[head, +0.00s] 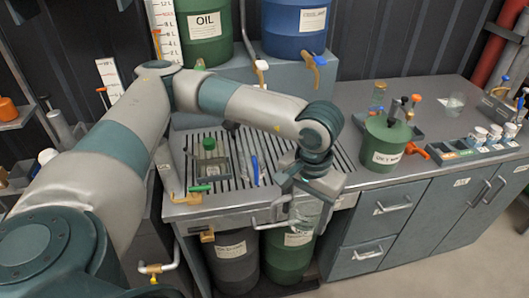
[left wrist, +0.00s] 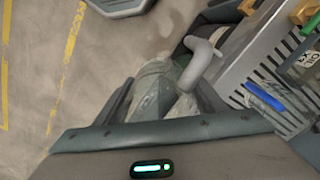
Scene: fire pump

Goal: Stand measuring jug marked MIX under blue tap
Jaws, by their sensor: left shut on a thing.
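A clear measuring jug (head: 306,213) is in my left gripper (head: 303,200), in front of the counter's front edge and above the bins. In the left wrist view the clear jug (left wrist: 157,88) sits between the fingers of my left gripper (left wrist: 165,112). I cannot read any MIX mark on it. The blue tap (head: 319,61) is at the front of the blue drum (head: 296,22), behind and above the slatted drain grate (head: 232,143). The jug is apart from the tap, nearer to me and lower. My right gripper is not in view.
A green OIL drum (head: 204,30) stands left of the blue drum. A small tray (head: 210,166) and a blue-topped item (head: 254,168) are on the grate. A green tub (head: 386,142) stands right of the grate. Dark and green bins (head: 231,262) stand below.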

